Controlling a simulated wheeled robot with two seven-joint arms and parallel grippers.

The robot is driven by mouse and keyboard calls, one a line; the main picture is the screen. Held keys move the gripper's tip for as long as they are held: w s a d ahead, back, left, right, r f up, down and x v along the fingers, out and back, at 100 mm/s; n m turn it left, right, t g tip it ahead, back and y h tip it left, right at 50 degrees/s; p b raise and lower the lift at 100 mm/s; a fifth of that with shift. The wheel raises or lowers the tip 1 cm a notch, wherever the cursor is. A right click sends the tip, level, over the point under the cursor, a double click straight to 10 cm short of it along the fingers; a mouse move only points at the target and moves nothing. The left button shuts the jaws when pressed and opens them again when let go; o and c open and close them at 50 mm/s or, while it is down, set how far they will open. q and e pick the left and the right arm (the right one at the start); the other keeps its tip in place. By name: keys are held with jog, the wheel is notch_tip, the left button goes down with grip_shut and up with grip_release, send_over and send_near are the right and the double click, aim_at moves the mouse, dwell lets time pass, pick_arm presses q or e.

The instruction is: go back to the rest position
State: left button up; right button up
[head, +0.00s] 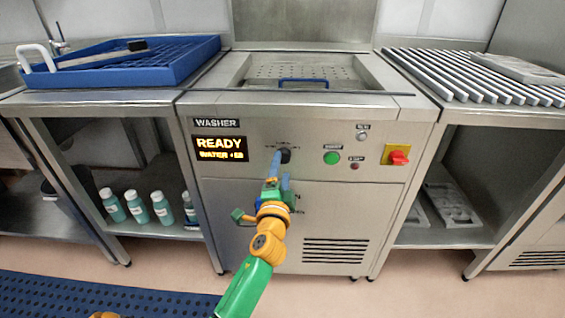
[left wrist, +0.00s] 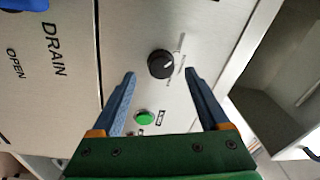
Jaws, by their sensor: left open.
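My left gripper (head: 281,170) reaches up from the bottom middle of the head view, in front of the washer (head: 245,255). Its blue fingers are apart, with nothing between them in the left wrist view (left wrist: 160,76). The fingertips point at the black dial (head: 286,156) on the washer's front panel. In the left wrist view the dial (left wrist: 161,64) sits just beyond the tips, in the gap between them. I cannot tell whether they touch it. My right gripper is not in view.
The display (head: 220,149) reads READY. A green button (head: 331,158) and red-yellow switch (head: 397,155) lie right of the dial. A blue rack (head: 140,65) stands at left and a slatted rack (head: 470,80) at right. Several bottles (head: 137,206) stand on the lower left shelf.

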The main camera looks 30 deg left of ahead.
pick_arm(q)
jog(key=shift+v, duration=1.95)
